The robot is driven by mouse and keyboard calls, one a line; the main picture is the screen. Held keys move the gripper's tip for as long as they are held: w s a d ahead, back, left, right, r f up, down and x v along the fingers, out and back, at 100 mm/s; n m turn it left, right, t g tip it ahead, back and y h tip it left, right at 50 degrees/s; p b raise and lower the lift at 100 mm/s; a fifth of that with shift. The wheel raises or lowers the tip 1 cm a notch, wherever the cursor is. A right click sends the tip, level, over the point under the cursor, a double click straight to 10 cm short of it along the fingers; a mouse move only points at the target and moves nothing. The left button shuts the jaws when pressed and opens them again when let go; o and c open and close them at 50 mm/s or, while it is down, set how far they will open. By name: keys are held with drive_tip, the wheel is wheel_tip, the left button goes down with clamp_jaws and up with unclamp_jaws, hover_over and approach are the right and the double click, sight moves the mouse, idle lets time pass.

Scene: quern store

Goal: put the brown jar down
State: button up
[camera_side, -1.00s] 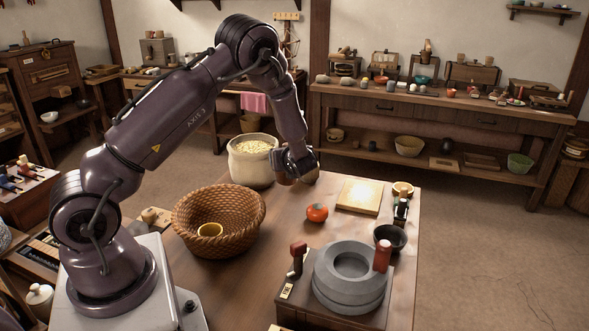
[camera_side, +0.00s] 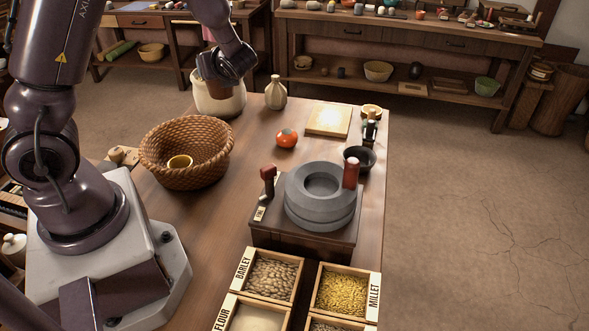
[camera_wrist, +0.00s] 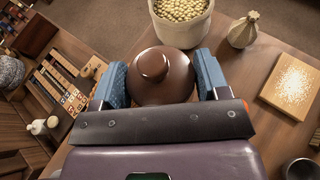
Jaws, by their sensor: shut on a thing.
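The brown jar (camera_wrist: 158,72), round with a lidded, knobbed top, sits upright between the two blue finger pads of my gripper (camera_wrist: 160,85) in the wrist view. My gripper is shut on it. In the side view, my gripper (camera_side: 222,72) hangs over the far left of the table, and only a bit of the brown jar (camera_side: 208,87) shows below it.
A wicker basket (camera_side: 190,165) is nearer. The grey quern (camera_side: 320,192) and grain boxes (camera_side: 270,275) fill the front right. Bare wood (camera_side: 225,205) lies between.

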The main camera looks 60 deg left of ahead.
drive_tip(key=s+d+f+n+g+h, duration=0.1)
drive_tip(key=s+f+n+g+h, duration=0.15)
drive_tip(key=s+n+g, duration=0.35)
drive_tip(key=s+d+f+n+g+h, duration=0.1)
drive_tip(key=s+f+n+g+h, duration=0.15)
drive_tip(key=s+n+g, duration=0.35)
drive_tip(key=s+d+f+n+h, duration=0.1)
drive_tip(key=s+d+n+h, duration=0.3)
drive_tip(key=d+n+h, duration=1)
drive_tip(key=w+d+r+n+t+h, duration=0.1)
drive_tip(key=w+r+n+t+h, duration=0.2)
drive_tip(key=w+n+t, duration=0.5)
drive_tip(key=w+d+r+n+t+h, duration=0.1)
drive_tip(key=w+r+n+t+h, duration=0.3)
drive_tip(key=n+t, duration=0.65)
drive_tip(key=shift+m+y, duration=0.35)
drive_tip(key=shift+y, duration=0.35)
drive_tip(key=shift+w+a+f, duration=0.55)
drive_tip(key=shift+w+f, duration=1.9)
drive_tip(key=shift+f, duration=0.6)
drive_tip(key=shift+w+a+f, duration=0.6)
drive_tip(key=shift+w+f, duration=1.8)
drive_tip(key=shift+f, duration=0.7)
drive_tip(key=shift+w+a+f, duration=0.55)
drive_tip(key=shift+w+f, duration=1.9)
drive_tip(key=shift+f, duration=0.6)
